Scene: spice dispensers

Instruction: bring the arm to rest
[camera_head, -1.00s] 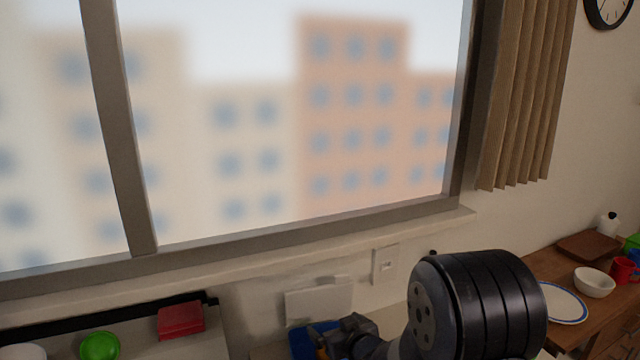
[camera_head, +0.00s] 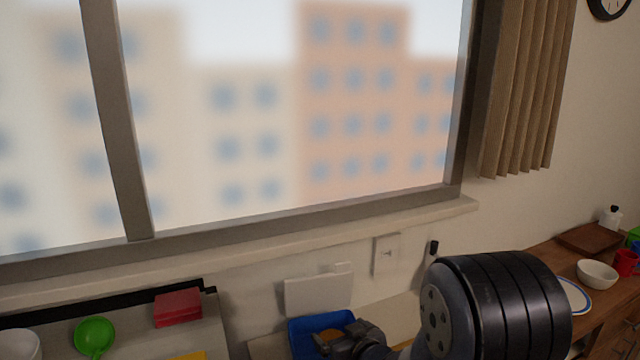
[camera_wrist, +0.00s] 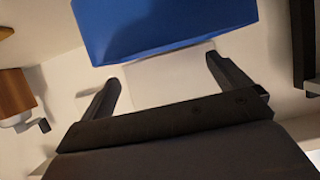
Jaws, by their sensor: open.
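My gripper (camera_wrist: 166,82) is in the wrist view with its two dark fingers spread wide apart and nothing between them. A blue box-like thing (camera_wrist: 165,28) shows beyond the fingertips, apart from them. In the head view, my gripper (camera_head: 345,340) shows only partly at the bottom, in front of a blue bin (camera_head: 305,325) by the wall. The big black ribbed joint of my arm fills the lower right of the head view and hides part of the counter.
A red box (camera_head: 178,307) and a green ladle-like thing (camera_head: 94,337) are at lower left. On the right, a wooden counter (camera_head: 540,262) holds a plate (camera_head: 574,297), a white bowl (camera_head: 597,274) and a red mug (camera_head: 626,262). A window (camera_head: 280,120) is behind.

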